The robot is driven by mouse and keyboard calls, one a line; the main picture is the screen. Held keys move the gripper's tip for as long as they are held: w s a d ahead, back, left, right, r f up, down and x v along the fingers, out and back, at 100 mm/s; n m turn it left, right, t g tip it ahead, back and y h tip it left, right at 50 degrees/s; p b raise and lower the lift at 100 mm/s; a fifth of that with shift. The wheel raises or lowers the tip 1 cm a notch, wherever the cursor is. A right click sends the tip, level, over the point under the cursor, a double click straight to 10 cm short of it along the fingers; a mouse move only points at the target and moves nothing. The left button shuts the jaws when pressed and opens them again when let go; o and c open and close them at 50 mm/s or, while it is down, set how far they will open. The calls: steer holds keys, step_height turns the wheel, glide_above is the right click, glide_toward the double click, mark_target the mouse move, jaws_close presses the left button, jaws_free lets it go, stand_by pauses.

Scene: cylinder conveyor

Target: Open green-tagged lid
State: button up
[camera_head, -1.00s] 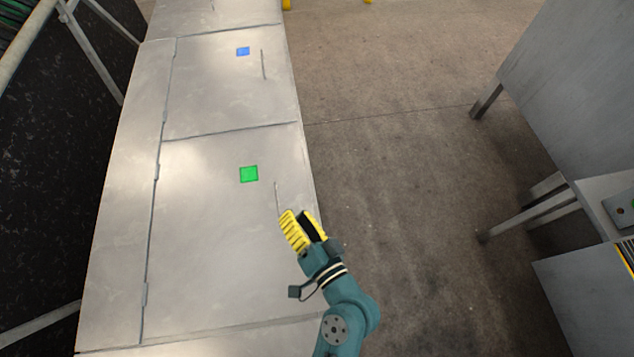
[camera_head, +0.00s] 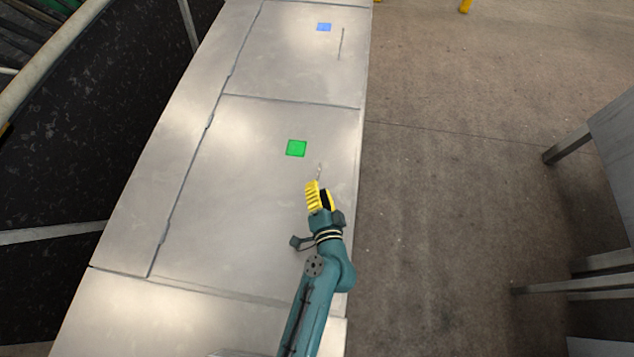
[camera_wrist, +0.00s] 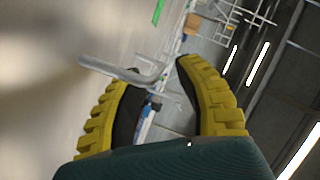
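The green tag (camera_head: 296,148) is a flat square on a large grey metal lid (camera_head: 235,215), which lies flat and shut. A thin bar handle (camera_head: 319,170) stands near the lid's right edge, and its lower part is hidden by my gripper. In the wrist view the handle (camera_wrist: 118,69) is a bent grey bar, its bend lying in the gap between my fingertips. My gripper (camera_head: 321,187) has yellow ribbed fingers and sits over the lid's right part. The wrist view shows the fingers (camera_wrist: 157,73) apart; contact with the bar cannot be told.
A blue-tagged lid (camera_head: 290,60) with its own handle (camera_head: 341,43) lies beyond. Concrete floor (camera_head: 450,200) is open to the right. A metal table (camera_head: 612,140) stands at the far right. A dark panel with a rail (camera_head: 130,130) borders the left side.

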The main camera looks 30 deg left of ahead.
steer(key=shift+x, duration=1.1)
steer(key=shift+d, duration=0.1)
jaws_close()
